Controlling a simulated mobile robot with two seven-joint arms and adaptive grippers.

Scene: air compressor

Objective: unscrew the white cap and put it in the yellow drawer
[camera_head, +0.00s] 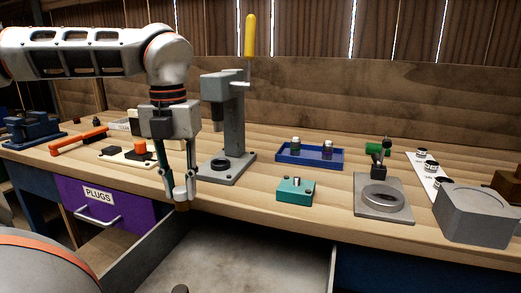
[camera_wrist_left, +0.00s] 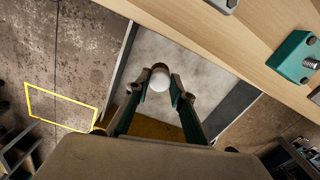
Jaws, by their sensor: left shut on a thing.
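My left gripper (camera_head: 180,198) points down over the open drawer (camera_head: 235,255), near the front edge of the workbench. It is shut on a small round cap, which shows a white face (camera_wrist_left: 159,82) and a brown side (camera_wrist_left: 160,68) in the left wrist view. In the head view only a brownish bit of the cap (camera_head: 182,206) shows at the fingertips. The drawer has a grey inner floor (camera_wrist_left: 185,60), and a yellow-brown part (camera_wrist_left: 155,130) shows behind the fingers in the left wrist view. My right gripper is not in view.
A purple drawer (camera_head: 135,208) marked PLUGS is at the left. A grey press stand (camera_head: 235,120), a teal block (camera_head: 295,190), a blue tray (camera_head: 310,163) and a grey ring fixture (camera_head: 384,205) stand on the bench. A yellow outline (camera_wrist_left: 62,110) marks the floor.

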